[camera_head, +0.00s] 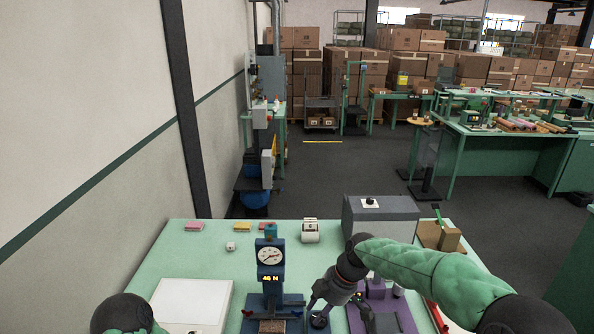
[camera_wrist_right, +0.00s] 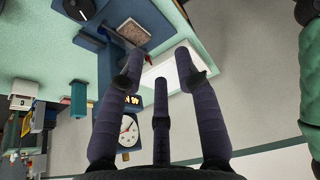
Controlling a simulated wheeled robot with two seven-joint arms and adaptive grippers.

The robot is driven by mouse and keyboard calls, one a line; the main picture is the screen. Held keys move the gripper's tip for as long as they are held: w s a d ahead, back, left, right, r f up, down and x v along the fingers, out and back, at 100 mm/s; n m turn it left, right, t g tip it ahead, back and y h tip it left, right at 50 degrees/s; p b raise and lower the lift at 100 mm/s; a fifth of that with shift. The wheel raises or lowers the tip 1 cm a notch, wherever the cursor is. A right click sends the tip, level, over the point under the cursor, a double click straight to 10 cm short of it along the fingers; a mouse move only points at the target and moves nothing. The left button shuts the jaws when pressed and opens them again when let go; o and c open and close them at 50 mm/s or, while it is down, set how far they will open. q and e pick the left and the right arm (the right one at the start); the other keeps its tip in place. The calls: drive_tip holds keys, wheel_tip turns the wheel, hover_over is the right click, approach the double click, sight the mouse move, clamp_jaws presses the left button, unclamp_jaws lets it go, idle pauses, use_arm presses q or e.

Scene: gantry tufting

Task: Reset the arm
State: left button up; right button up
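My right arm comes in from the right in the head view, with a green padded forearm. My right gripper (camera_head: 318,308) hangs low over the green table (camera_head: 165,263), between a blue force gauge (camera_head: 270,255) and a purple fixture (camera_head: 376,292). In the right wrist view the dark fingers of my right gripper (camera_wrist_right: 160,62) stand spread apart, with nothing held between them. The gauge's dial (camera_wrist_right: 128,128) shows behind the fingers there. A black and green part of my left arm shows at the bottom left of the head view; its gripper is out of view.
A white box (camera_head: 192,304) lies at the table's front left. A grey box (camera_head: 381,218) stands at the back right, with a wooden block (camera_head: 449,240) beside it. The table's left middle is mostly clear.

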drive_tip(key=s+d+f+m+b, duration=0.1)
drive_tip(key=s+f+m+b, duration=0.2)
drive_tip(key=f, duration=0.9)
drive_tip(key=s+d+f+m+b, duration=0.15)
drive_tip(key=f+m, duration=0.35)
drive_tip(key=f, duration=0.8)
use_arm(q)
wheel_tip(320, 180, down, 11)
drive_tip(key=b, duration=0.6)
drive_tip(key=shift+w+f+b, duration=0.2)
drive_tip(key=shift+w+b, duration=0.05)
drive_tip(key=shift+b, duration=0.05)
use_arm(e)
drive_tip(key=s+d+f+m, duration=0.1)
drive_tip(key=s+f+m, duration=1)
drive_tip(key=s+f, duration=0.8)
drive_tip(key=shift+s+d+f, duration=0.25)
drive_tip(key=shift+s+f, duration=0.15)
